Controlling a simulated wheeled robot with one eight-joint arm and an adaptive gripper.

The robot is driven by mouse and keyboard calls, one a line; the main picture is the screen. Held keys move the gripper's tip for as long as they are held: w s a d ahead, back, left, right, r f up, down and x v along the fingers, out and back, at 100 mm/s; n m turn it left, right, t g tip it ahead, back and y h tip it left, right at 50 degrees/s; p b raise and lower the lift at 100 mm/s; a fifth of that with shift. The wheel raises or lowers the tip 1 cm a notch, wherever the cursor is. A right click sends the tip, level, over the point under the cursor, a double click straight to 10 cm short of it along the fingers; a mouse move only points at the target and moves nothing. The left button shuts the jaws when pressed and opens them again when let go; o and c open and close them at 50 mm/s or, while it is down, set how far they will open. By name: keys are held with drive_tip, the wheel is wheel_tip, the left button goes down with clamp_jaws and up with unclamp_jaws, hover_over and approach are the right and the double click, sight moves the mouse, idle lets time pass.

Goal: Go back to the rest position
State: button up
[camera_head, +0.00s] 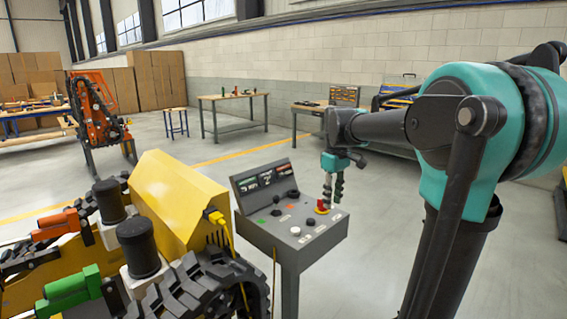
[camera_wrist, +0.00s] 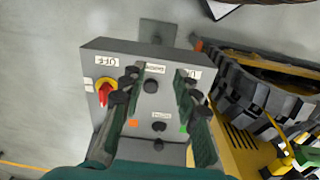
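My gripper (camera_head: 332,203) points down over the right side of a grey control console (camera_head: 264,227) in the head view. In the wrist view my gripper (camera_wrist: 158,80) has its two dark green fingers spread apart, with nothing between them but the view of the panel. A red knob on a yellow base (camera_head: 322,207) sits close to the fingertips in the head view. In the wrist view the red knob (camera_wrist: 104,92) lies left of the left finger, near a label that reads OFF. Whether a finger touches the panel, I cannot tell.
A yellow tracked carrier (camera_head: 180,200) stands close left of the console. Its track (camera_wrist: 262,92) shows at right in the wrist view. An orange machine (camera_head: 98,115), workbenches (camera_head: 235,98) and stacked boxes (camera_head: 152,80) stand farther back. The floor behind the console is clear.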

drive_tip(key=s+d+f+m+t, duration=0.1)
drive_tip(key=s+f+m, duration=0.3)
drive_tip(key=s+f, duration=0.6)
drive_tip(key=s+d+f+m+t, duration=0.2)
drive_tip(key=s+f+m, duration=0.2)
drive_tip(key=s+f, duration=0.6)
drive_tip(key=shift+s+d+f+t, duration=0.15)
drive_tip(key=shift+d+f+t, duration=0.2)
drive_tip(key=shift+f, duration=0.45)
drive_tip(key=shift+a, duration=0.15)
idle(0.6)
